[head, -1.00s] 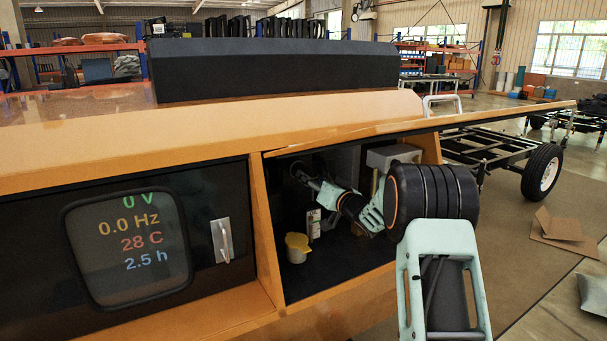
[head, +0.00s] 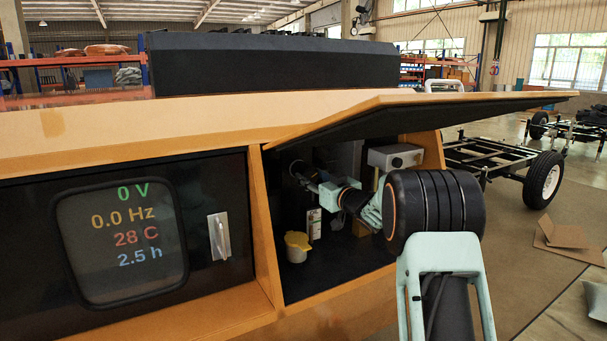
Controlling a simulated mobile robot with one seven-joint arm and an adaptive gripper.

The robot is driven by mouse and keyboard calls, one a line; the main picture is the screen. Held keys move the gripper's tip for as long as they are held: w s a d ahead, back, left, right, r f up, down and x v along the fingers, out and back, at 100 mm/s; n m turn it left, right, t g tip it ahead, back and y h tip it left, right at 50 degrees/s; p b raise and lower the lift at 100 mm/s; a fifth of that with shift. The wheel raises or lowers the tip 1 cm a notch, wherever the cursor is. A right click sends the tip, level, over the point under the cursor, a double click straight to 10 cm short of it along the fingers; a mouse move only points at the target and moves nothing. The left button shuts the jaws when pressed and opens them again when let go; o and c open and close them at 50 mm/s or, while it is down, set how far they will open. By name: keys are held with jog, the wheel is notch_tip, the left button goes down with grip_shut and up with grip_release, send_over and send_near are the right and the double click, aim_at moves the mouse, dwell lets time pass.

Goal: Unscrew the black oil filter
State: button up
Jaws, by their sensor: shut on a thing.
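The open compartment (head: 330,268) is at the middle of the head view. The black oil filter (head: 297,168) is a small dark cylinder at its back left, partly hidden by the fingers. My gripper (head: 305,180) reaches in from the right, roughly level, with its fingers shut on the filter. The fingertips are small and dark, so the exact contact is hard to see. My arm covers the compartment's right part.
A raised orange lid (head: 400,115) hangs over the compartment. A white cup with a yellow lid (head: 297,246) stands on the compartment floor below my gripper. A grey box (head: 396,157) is at the upper right inside. A display panel (head: 120,240) and handle (head: 219,237) are at left.

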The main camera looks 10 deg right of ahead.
jog(key=shift+f+n+b, duration=0.15)
jog(key=shift+n+b, duration=0.65)
jog(key=shift+b, duration=0.1)
jog(key=shift+n+b, duration=0.85)
jog(key=shift+n, duration=0.15)
jog(key=shift+r+n+b, duration=0.25)
jog(key=shift+n+b, duration=0.2)
jog(key=shift+n, duration=0.25)
jog(key=shift+f+n+b, duration=0.2)
jog(key=shift+n+b, duration=0.7)
jog(key=shift+b, duration=0.2)
jog(key=n+b, duration=0.2)
jog(key=shift+n, duration=0.4)
jog(key=shift+r+n, duration=0.2)
jog(key=shift+n, duration=0.1)
